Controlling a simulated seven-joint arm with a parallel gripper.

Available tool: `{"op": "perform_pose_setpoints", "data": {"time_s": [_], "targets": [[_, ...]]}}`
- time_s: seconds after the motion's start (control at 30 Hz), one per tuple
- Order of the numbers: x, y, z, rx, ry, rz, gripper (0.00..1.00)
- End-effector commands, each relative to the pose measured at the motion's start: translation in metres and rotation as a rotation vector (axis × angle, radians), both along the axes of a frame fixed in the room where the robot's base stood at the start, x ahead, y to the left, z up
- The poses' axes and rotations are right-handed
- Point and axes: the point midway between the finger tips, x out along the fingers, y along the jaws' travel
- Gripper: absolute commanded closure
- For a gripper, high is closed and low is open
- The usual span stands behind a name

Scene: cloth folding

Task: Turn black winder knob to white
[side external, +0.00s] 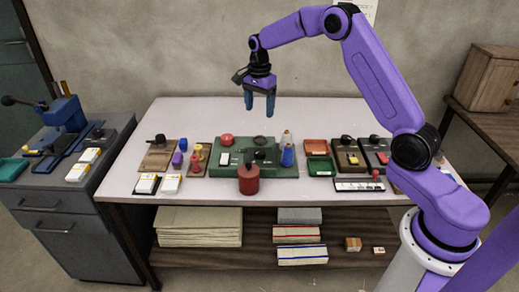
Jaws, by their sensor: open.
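My gripper (259,108) hangs above the back middle of the pale table, blue fingers pointing down, open and empty. Below it and toward the front lies a green board (242,171). A small black knob (260,155) sits on this board, apart from my gripper. A white block (224,158) is at the board's left side. Other black knobs show on a brown board (154,160) at left and on two dark boxes at right. I cannot tell which knob is the winder, nor which way any knob points.
A red cylinder (248,180) stands at the green board's front edge, and a blue bottle (287,156) at its right. Red and green trays (317,147) lie further right. The back strip of the table (190,112) is clear.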

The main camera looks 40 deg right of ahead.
Motion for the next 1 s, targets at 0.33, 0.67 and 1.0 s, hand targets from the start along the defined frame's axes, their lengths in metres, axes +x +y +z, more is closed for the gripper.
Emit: {"op": "perform_pose_setpoints", "data": {"time_s": [0.33,0.67,1.0], "targets": [[-0.001,-0.001,-0.046,0.000,0.005,-0.004,0.27],[-0.001,0.000,-0.108,0.000,0.005,-0.002,0.27],[0.000,-0.001,-0.160,0.000,0.002,-0.002,0.27]]}}
